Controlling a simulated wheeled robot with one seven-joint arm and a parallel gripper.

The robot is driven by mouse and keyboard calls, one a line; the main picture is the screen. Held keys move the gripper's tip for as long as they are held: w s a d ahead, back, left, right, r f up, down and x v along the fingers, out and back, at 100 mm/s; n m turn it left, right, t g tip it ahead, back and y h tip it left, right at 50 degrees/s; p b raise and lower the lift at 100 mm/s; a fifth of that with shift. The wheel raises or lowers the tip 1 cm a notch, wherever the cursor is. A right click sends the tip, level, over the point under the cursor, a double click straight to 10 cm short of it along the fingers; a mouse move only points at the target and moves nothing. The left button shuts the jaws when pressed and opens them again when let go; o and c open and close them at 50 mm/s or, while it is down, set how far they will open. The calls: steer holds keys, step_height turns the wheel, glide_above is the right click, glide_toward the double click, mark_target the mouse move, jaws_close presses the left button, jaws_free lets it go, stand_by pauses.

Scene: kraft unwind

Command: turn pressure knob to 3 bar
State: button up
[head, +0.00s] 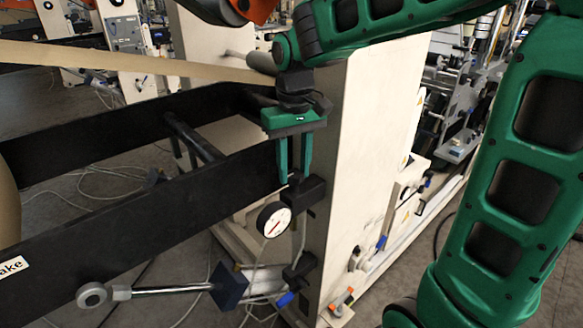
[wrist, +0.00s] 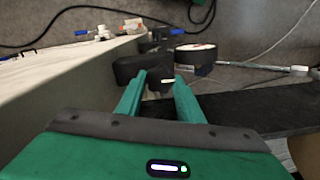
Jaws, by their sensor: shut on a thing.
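My gripper (head: 295,172) points straight down beside the cream machine panel, its two green fingers on either side of the pressure knob (head: 296,179). In the wrist view the fingers (wrist: 159,78) close around the dark knob, and a white mark (wrist: 168,81) shows between them. The knob is mostly hidden by the fingers in the head view. A black regulator block (head: 310,193) sits against the panel by the fingertips. The round white pressure gauge (head: 274,219) hangs just below and left, with a red needle; its numbers are too small to read. It is edge-on in the wrist view (wrist: 195,52).
Black frame beams (head: 130,240) run left of my gripper. The cream panel (head: 365,160) stands close on the right. A cylinder with a rod (head: 160,290) and loose cables lie below. A brown paper web (head: 120,62) passes behind at upper left.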

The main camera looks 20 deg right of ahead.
mark_target(293, 173)
steer(key=o, duration=1.1)
step_height(293, 173, up, 11)
steer(key=shift+w+f, duration=0.1)
